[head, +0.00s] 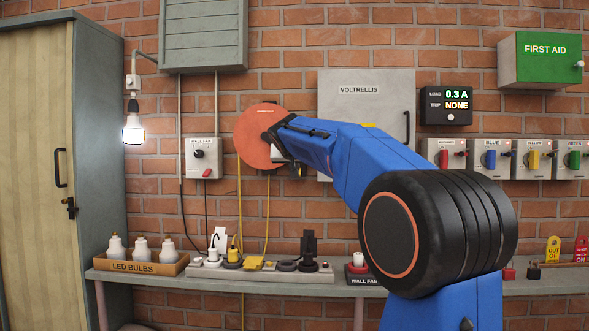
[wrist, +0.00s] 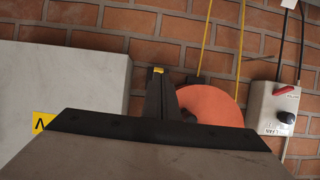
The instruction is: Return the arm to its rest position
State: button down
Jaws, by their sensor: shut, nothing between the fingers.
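My arm is blue with a large black elbow and reaches up and to the left across the wall in the head view. At its end my gripper (head: 296,168) is shut and empty, in front of or near the lower right edge of an orange disc (head: 258,130). The gap to the disc and wall cannot be judged. In the wrist view the dark fingers of my gripper (wrist: 159,76) are together, with the orange disc (wrist: 212,103) partly hidden behind them. The arm hides part of the wall and the grey VOLTRELLIS cabinet (head: 350,110).
A shelf (head: 340,291) below the arm carries an LED BULBS box (head: 140,265) and a power strip (head: 300,274) with several plugs. A WALL FAN switch box (head: 204,158) is left of the disc. Yellow cords (head: 267,215) hang beneath it. Coloured switch boxes (head: 490,158) line the right.

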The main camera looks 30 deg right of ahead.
jog(key=s+a+f+n+g+y, duration=0.2)
jog(key=s+a+f, duration=0.5)
jog(key=s+f, duration=0.7)
jog(key=s+a+f+n+g+y, duration=0.2)
jog(key=s+a+f, duration=0.5)
jog(key=s+f, duration=0.7)
jog(key=s+a+f+n+g+y, duration=0.2)
jog(key=s+a+f, duration=0.6)
jog(key=s+f, duration=0.7)
jog(key=s+y, duration=0.1)
jog(key=s, duration=0.4)
jog(key=shift+s+n, duration=0.35)
jog(key=shift+n, duration=0.05)
